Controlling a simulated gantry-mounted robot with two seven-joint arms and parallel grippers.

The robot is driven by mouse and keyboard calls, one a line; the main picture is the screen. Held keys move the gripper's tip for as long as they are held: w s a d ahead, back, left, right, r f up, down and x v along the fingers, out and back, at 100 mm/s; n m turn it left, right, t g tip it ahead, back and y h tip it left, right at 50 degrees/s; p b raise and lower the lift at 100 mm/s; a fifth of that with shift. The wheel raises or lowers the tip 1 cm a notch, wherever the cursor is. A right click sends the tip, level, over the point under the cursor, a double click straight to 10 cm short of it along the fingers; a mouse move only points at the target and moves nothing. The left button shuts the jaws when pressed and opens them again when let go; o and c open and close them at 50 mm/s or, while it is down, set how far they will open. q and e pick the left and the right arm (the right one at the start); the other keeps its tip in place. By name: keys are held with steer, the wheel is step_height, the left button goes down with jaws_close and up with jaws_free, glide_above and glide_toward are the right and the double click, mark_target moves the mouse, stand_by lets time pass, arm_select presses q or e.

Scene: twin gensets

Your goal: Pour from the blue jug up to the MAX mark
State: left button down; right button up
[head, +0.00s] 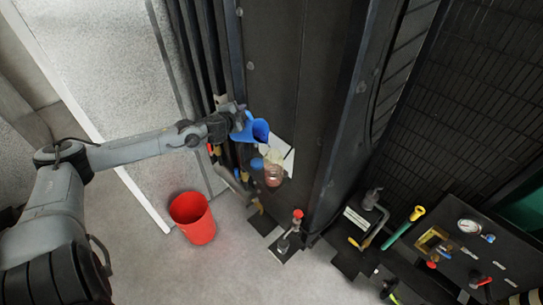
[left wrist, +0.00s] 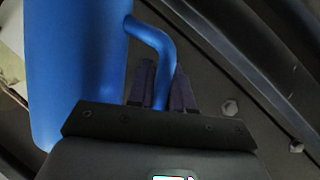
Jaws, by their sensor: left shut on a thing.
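The blue jug (head: 254,130) is held up beside the dark cabinet wall, with its dark open mouth visible and tilted to the right in the head view. My left gripper (head: 236,121) is shut on the jug's handle. In the left wrist view the jug (left wrist: 75,60) fills the left side, and the fingers of my left gripper (left wrist: 162,88) close around its handle. Below the jug is a translucent container (head: 273,169) with a reddish lower part and a blue piece at its left. I cannot make out a MAX mark or any stream. My right gripper is not in view.
A red bucket (head: 193,218) stands on the floor at lower left. A red-topped valve (head: 297,216) stands below the container. A panel with a gauge (head: 469,226) and several coloured handles is at lower right. Dark hoses run beside the cabinet.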

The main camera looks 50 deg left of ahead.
arm_select(q)
steer(key=shift+r, duration=0.2)
stand_by(0.5)
steer(key=shift+w+d+r+b, duration=0.15)
steer(key=shift+d+r+b, duration=0.15)
steer(key=shift+b, duration=0.45)
stand_by(0.3)
steer(key=shift+d+r+m+y, duration=0.1)
steer(key=shift+m+y, duration=0.2)
steer(key=shift+m, duration=0.1)
steer(key=shift+r+b, duration=0.25)
steer(key=shift+b, duration=0.5)
steer(key=shift+d+r+b, duration=0.15)
steer(key=shift+d+b, duration=0.1)
steer(key=shift+b, duration=0.1)
stand_by(0.5)
steer(key=shift+w+d+r+m+y+b, duration=0.2)
steer(key=shift+m+y+b, duration=0.15)
steer(key=shift+b, duration=0.2)
stand_by(0.4)
steer(key=shift+d+r+m+b, duration=0.2)
steer(key=shift+d+m+b, duration=0.1)
steer(key=shift+b, duration=0.4)
steer(key=shift+r+b, duration=0.1)
steer(key=shift+b, duration=0.25)
stand_by(0.3)
